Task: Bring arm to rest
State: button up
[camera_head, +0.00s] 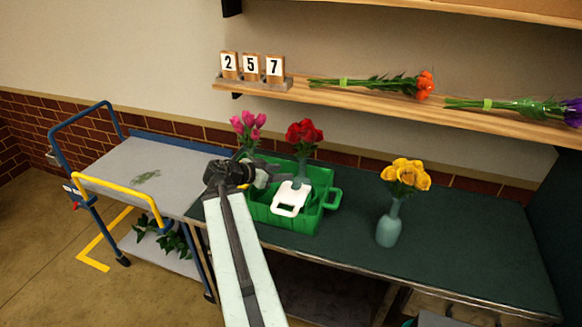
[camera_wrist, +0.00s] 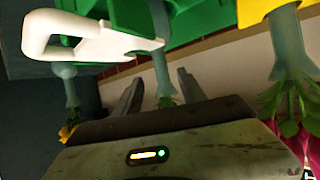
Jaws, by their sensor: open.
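My arm reaches from the bottom of the head view toward the green crate (camera_head: 330,205) on the dark green table. My gripper (camera_head: 266,176) is above the crate's left part, between the pink flowers (camera_head: 248,125) and the red flowers (camera_head: 304,132). In the wrist view, the two fingers of my gripper (camera_wrist: 160,90) stand apart, and nothing is clearly held between them. A vase stem shows beyond the gap. A white looped handle (camera_head: 291,198) is at the crate's front; it also shows in the wrist view (camera_wrist: 90,40).
A teal vase (camera_head: 389,225) with yellow flowers stands right of the crate. A blue-framed trolley (camera_head: 150,175) with a yellow handle is at the left. A wall shelf (camera_head: 385,105) above holds number blocks (camera_head: 251,66) and wrapped bouquets.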

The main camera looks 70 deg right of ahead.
jog(key=shift+w+a+r, duration=0.2)
jog(key=shift+a, duration=0.2)
jog(key=w+a+f+n+t+y, duration=0.1)
jog(key=w+a+f+n+t, duration=0.15)
jog(key=w+a, duration=0.9)
jog(key=w+a+f+n+t, duration=0.2)
jog(key=w+a+n+t, duration=0.2)
jog(key=w+a, duration=0.8)
jog(key=w+a+f+n+y, duration=0.1)
jog(key=a+f+n+y, duration=0.2)
jog(key=a, duration=0.8)
jog(key=w+a+f+n+y, duration=0.1)
jog(key=a+f+n+y, duration=0.2)
jog(key=a+n, duration=0.5)
jog(key=w+a+f+n+y, duration=0.1)
jog(key=a+f+n+y, duration=0.2)
jog(key=a, duration=1.2)
jog(key=n+y, duration=0.1)
jog(key=n, duration=0.2)
jog(key=shift+g, duration=0.35)
